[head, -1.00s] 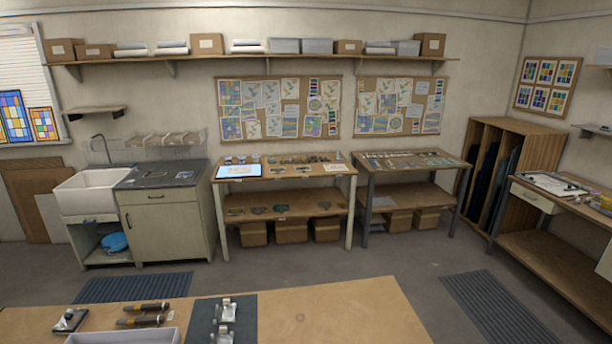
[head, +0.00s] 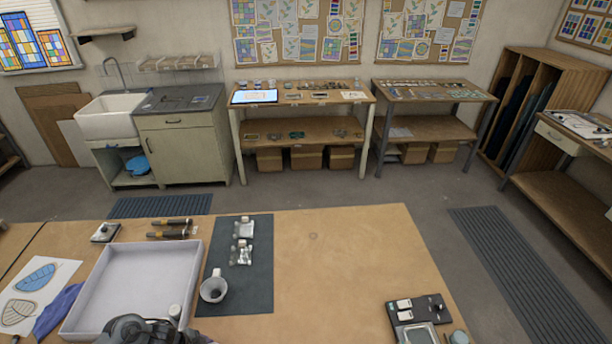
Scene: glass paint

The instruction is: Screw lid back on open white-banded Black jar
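I cannot pick out an open white-banded Black jar or its lid for sure in the head view. Several very small jar-like items (head: 257,84) stand on the left back worktable, too small to read. A small pale cylinder (head: 174,312) stands by the right wall of the tray on the near table. A small round grey-green item (head: 459,338) is cut by the bottom edge at the right. A dark mechanical part, seemingly of my own arm, shows at the bottom left; no gripper fingers can be made out.
The near table (head: 340,260) has a broad clear middle.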

